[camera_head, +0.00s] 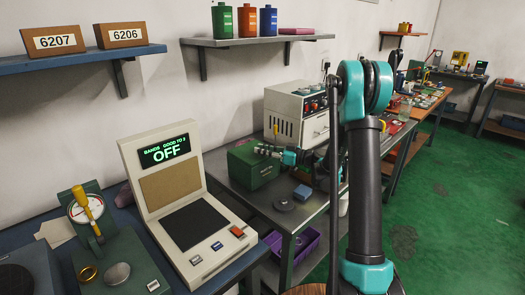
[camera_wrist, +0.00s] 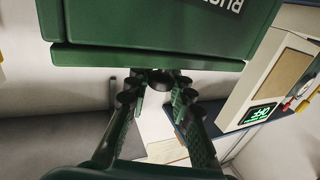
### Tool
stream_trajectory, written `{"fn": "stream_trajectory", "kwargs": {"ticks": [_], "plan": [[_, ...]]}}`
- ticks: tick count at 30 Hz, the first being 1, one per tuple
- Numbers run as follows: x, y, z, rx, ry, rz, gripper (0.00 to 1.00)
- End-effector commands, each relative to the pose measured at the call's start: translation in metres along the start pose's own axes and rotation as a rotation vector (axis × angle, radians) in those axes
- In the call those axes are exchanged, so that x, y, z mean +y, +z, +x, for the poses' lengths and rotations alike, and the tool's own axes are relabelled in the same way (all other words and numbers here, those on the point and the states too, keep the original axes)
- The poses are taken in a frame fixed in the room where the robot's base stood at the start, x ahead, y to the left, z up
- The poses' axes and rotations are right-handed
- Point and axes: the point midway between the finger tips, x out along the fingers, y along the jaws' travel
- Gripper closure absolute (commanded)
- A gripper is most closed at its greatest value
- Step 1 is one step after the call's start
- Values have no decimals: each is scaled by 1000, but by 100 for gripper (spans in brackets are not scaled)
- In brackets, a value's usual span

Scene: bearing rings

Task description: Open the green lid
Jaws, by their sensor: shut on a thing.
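The green box (camera_head: 252,172) stands on the metal bench in the head view, its lid seen as closed. In the wrist view, which is upside down, the box body (camera_wrist: 150,22) fills the top, with a white label partly cut off. The green lid (camera_wrist: 90,57) is the thin slab along the body, with a narrow seam between them. My gripper (camera_wrist: 156,88) is at the lid, its two fingers either side of a small dark knob (camera_wrist: 160,78), shut on it. In the head view my gripper (camera_head: 272,152) is at the box's upper right; its fingertips are small there.
A blue block (camera_head: 302,192) and a grey disc (camera_head: 284,204) lie on the bench right of the box. A white cabinet (camera_head: 297,115) stands behind. A console reading OFF (camera_head: 172,205) is at the left. A shelf (camera_head: 258,41) hangs above.

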Motion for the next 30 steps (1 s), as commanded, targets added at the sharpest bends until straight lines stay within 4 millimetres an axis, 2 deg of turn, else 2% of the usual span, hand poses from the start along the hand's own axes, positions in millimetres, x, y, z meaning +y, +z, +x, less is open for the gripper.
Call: {"fn": "stream_trajectory", "kwargs": {"ticks": [7, 14, 30], "plan": [[1, -10, 2, -60, 0, 24, 100], [3, -30, 10, -195, -1, 79, 100], [22, -82, 56, -662, -2, 272, 100]]}}
